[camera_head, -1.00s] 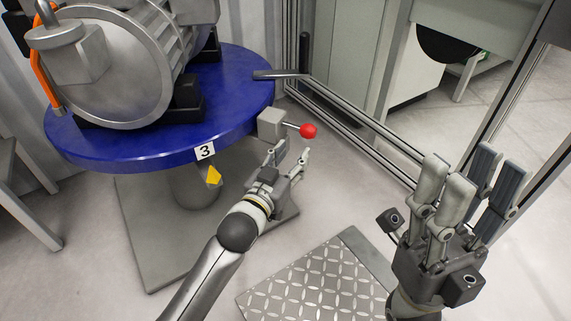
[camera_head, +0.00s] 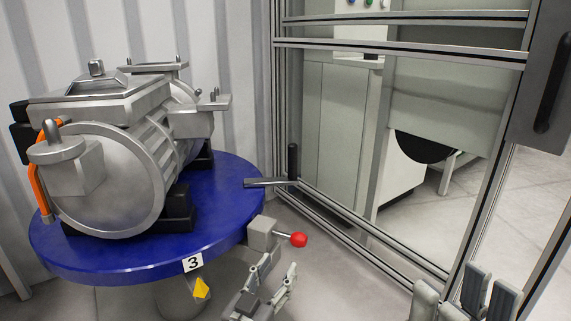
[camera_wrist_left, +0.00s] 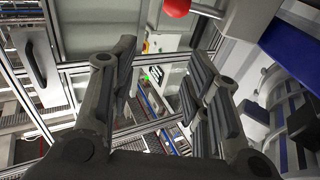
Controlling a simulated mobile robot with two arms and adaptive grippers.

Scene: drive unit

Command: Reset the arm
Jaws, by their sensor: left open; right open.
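My left gripper (camera_head: 270,282) is at the bottom middle of the head view, just below the red ball knob (camera_head: 298,239) and its grey block on the blue round table's edge. Its fingers are apart with nothing between them. The left wrist view shows its open fingers (camera_wrist_left: 160,95), with the red knob (camera_wrist_left: 176,8) beyond them at the top edge. My right gripper (camera_head: 463,298) is at the bottom right of the head view. Only its fingers show, spread and empty; the rest is cut off by the frame.
A grey metal drive unit (camera_head: 110,185) stands on the blue round table (camera_head: 235,205), which carries a label "3". A black-handled lever (camera_head: 293,165) sticks out at the table's right. An aluminium frame (camera_head: 400,45) stands behind and to the right.

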